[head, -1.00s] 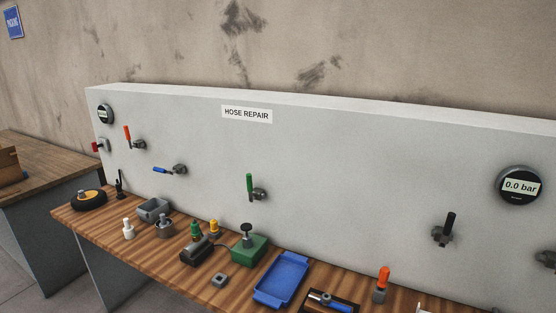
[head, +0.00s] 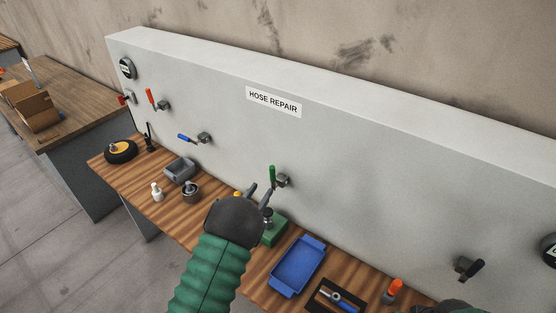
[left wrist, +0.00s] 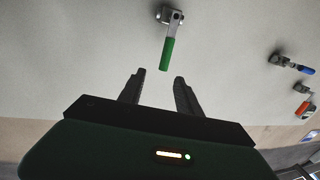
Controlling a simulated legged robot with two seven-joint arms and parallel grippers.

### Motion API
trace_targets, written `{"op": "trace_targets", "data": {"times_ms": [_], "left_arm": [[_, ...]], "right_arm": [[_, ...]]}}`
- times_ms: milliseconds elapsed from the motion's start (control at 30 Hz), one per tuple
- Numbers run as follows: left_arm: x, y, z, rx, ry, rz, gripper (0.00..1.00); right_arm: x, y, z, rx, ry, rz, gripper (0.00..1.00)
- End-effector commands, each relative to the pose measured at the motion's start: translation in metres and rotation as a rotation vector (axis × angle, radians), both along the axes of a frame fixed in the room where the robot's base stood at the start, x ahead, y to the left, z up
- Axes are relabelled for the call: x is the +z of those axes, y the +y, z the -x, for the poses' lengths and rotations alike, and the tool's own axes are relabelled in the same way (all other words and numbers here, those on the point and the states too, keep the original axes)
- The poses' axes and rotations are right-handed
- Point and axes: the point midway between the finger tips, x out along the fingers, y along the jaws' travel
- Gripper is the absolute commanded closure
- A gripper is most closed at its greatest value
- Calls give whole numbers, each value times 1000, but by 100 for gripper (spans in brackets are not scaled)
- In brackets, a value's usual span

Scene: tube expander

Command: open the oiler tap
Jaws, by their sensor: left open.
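Several lever taps are on the grey panel, and no label shows which is the oiler tap. The green-handled tap (head: 273,176) has its handle pointing up in the head view. In the left wrist view its green handle (left wrist: 168,53) lies just beyond the fingertips, with its grey body at the top edge. My left gripper (head: 259,192) is open and empty, just below and left of that handle in the head view. In the left wrist view its two fingers (left wrist: 158,80) are apart, with a visible gap to the handle. My right gripper's fingers are not visible.
Red (head: 152,98), blue (head: 187,137) and black (head: 477,267) handled taps share the panel (head: 370,175). Below, the wooden bench holds a blue tray (head: 298,266), a green box (head: 275,230), a grey container (head: 180,168) and small parts. My left arm hides some of them.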

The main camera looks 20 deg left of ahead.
Motion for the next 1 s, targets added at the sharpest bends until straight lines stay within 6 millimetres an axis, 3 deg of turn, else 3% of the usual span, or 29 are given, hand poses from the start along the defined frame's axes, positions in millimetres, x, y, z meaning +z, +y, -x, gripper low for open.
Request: {"op": "trace_targets", "data": {"times_ms": [300, 500, 700, 933, 1000], "left_arm": [[5, -14, -83, -2, 1, 0, 59], [3, -19, -120, 0, 0, -1, 59], [2, -21, -136, 2, 0, 1, 59], [1, -21, -137, 3, 1, 1, 59], [1, -21, -137, 2, 1, 1, 67]], "right_arm": [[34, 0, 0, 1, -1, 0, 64], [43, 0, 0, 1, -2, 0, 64], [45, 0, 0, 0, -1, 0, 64], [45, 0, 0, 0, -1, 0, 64], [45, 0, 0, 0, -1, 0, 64]]}}
